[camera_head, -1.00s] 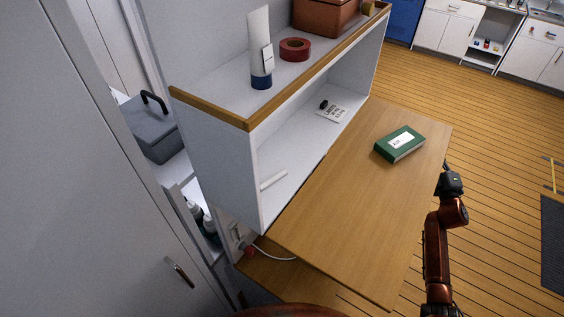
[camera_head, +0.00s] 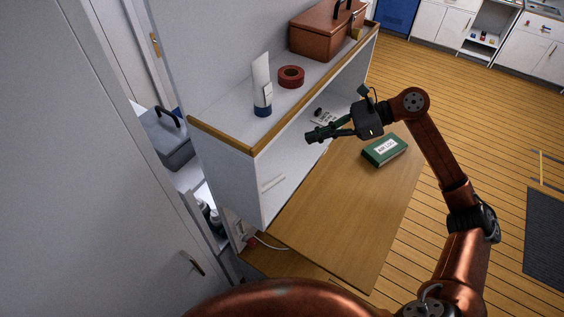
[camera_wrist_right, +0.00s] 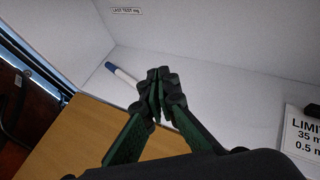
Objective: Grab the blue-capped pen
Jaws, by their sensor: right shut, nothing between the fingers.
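The blue-capped pen (camera_wrist_right: 123,73) lies on the white floor of the open cubby in the right wrist view, its blue cap toward the upper left. In the head view the pen's white body (camera_head: 273,182) shows near the cubby's left end. My right gripper (camera_head: 309,137) is in front of the cubby opening, above the wooden desk. In the right wrist view its fingertips (camera_wrist_right: 160,77) are together and empty, just right of the pen in the picture and apart from it. The left gripper is not in view.
The white cubby's wood-edged top (camera_head: 254,152) carries a white tube (camera_head: 262,86), a red tape roll (camera_head: 291,76) and a brown box (camera_head: 324,32). A printed card (camera_wrist_right: 304,133) is inside the cubby.

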